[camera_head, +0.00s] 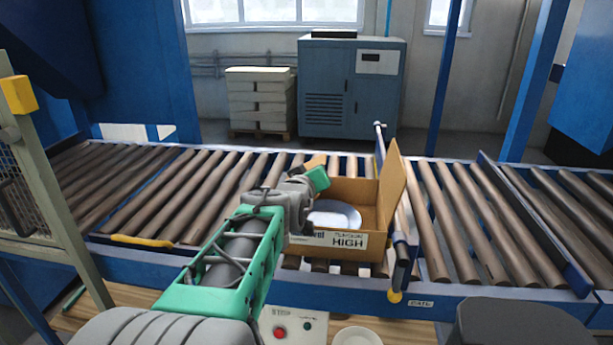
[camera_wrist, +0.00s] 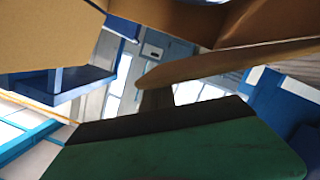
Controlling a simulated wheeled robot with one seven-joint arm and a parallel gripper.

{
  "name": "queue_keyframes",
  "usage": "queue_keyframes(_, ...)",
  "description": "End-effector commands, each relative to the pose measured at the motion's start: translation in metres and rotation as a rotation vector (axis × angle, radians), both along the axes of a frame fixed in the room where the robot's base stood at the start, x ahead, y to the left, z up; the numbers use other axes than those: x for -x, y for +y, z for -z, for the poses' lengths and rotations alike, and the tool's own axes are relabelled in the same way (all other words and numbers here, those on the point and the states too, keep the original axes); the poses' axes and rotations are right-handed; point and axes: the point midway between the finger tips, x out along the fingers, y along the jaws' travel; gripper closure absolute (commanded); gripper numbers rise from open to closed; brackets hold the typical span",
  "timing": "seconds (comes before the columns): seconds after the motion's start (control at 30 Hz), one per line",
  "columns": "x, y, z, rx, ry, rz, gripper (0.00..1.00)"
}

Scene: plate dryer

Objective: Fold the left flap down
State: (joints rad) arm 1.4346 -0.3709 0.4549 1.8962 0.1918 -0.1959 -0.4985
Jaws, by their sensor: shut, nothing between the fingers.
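An open cardboard box (camera_head: 365,190) stands on the roller conveyor, with a white plate (camera_head: 336,215) inside. Its right flap (camera_head: 391,182) stands upright. A small piece of cardboard, seemingly the left flap (camera_head: 315,162), shows just above my gripper at the box's left side; most of it is hidden by my arm. My gripper (camera_head: 319,179) is shut and empty at the box's left edge, close to that flap; I cannot tell if they touch. In the wrist view, a green part fills the bottom, with cardboard (camera_wrist: 50,38) at upper left and more at the top right.
The roller conveyor (camera_head: 125,200) runs left to right with blue rails. A blue post with a rod (camera_head: 400,262) stands just right of the box. A control box with a red button (camera_head: 280,331) is in front. A blue-grey cabinet (camera_head: 335,110) stands behind.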

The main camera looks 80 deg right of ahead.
Motion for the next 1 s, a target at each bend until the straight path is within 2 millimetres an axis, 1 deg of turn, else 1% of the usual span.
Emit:
queue_keyframes(0.03,0.006,0.000,0.011,-0.001,-0.041,0.005,1.00)
queue_keyframes(0.2,0.017,-0.001,0.029,-0.015,-0.201,0.004,1.00)
queue_keyframes(0.4,0.026,-0.002,0.048,-0.029,-0.365,0.002,1.00)
queue_keyframes(0.57,0.029,-0.002,0.059,-0.036,-0.468,0.002,1.00)
queue_keyframes(0.8,0.031,-0.002,0.068,-0.035,-0.460,0.000,1.00)
queue_keyframes(1.0,0.031,-0.002,0.070,-0.036,-0.459,0.000,1.00)
